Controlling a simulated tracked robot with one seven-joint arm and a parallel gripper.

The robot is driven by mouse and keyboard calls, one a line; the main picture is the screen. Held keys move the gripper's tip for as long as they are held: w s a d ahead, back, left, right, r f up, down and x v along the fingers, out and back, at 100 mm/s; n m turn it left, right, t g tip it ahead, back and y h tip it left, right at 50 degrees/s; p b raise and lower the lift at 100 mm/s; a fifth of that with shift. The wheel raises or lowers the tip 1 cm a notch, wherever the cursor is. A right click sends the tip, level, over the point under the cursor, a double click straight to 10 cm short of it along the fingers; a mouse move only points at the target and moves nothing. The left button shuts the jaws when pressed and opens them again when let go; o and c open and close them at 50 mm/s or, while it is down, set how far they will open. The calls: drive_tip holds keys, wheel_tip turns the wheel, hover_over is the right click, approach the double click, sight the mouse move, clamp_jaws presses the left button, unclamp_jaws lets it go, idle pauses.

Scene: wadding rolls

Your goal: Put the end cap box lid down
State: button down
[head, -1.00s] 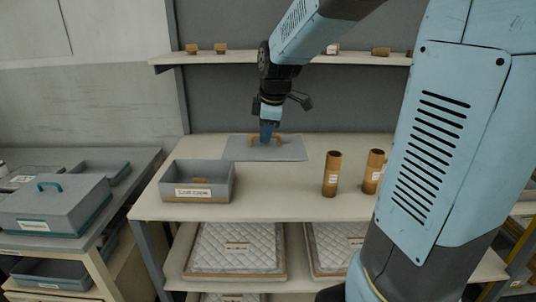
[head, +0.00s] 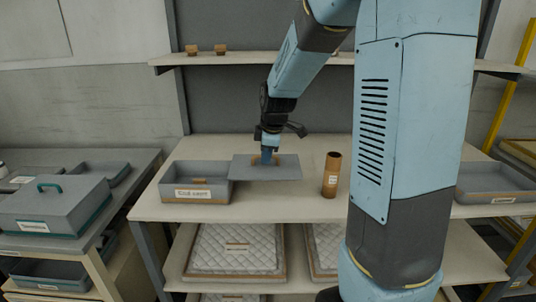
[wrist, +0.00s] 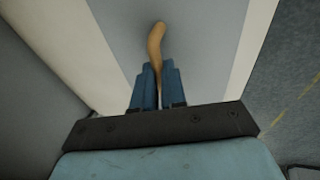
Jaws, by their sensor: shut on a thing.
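The end cap box lid (head: 290,173) is a flat grey panel with a tan arched handle (head: 281,159). My gripper (head: 268,160) is shut on this handle from above. In the wrist view, the blue fingers (wrist: 158,82) close around the handle (wrist: 157,40), with the grey lid (wrist: 205,35) behind it. The open grey box (head: 170,176) with a white front label and tan trim stands on the table just left of the lid. The lid's left edge meets or overlaps the box's right edge in the head view. I cannot tell whether the lid touches the table.
A cardboard tube (head: 332,175) stands upright right of the lid on the pale table (head: 260,207). The table's front strip is clear. A shelf (head: 230,60) with small tan pieces runs behind. A closed grey box (head: 60,207) sits on the left bench.

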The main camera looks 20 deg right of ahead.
drive_tip(key=shift+f, duration=0.55)
drive_tip(key=c, duration=1.2)
unclamp_jaws()
drive_tip(key=a+v, duration=0.1)
drive_tip(key=v, duration=1.1)
drive_tip(key=shift+s+d+r+m+t+h, duration=0.1)
drive_tip(key=shift+s+r+m+t, duration=0.35)
drive_tip(key=shift+s+m, duration=2.8)
drive_tip(key=shift+s+d+r+m+t+h, duration=0.15)
drive_tip(key=shift+s+r+m, duration=0.95)
drive_tip(key=shift+s, duration=3.6)
drive_tip(key=shift+s+d+r+m+t+h, duration=0.1)
drive_tip(key=shift+s+m+t, duration=0.2)
drive_tip(key=shift+s+m, duration=3.2)
drive_tip(key=shift+s+n, duration=0.5)
drive_tip(key=shift+n, duration=0.05)
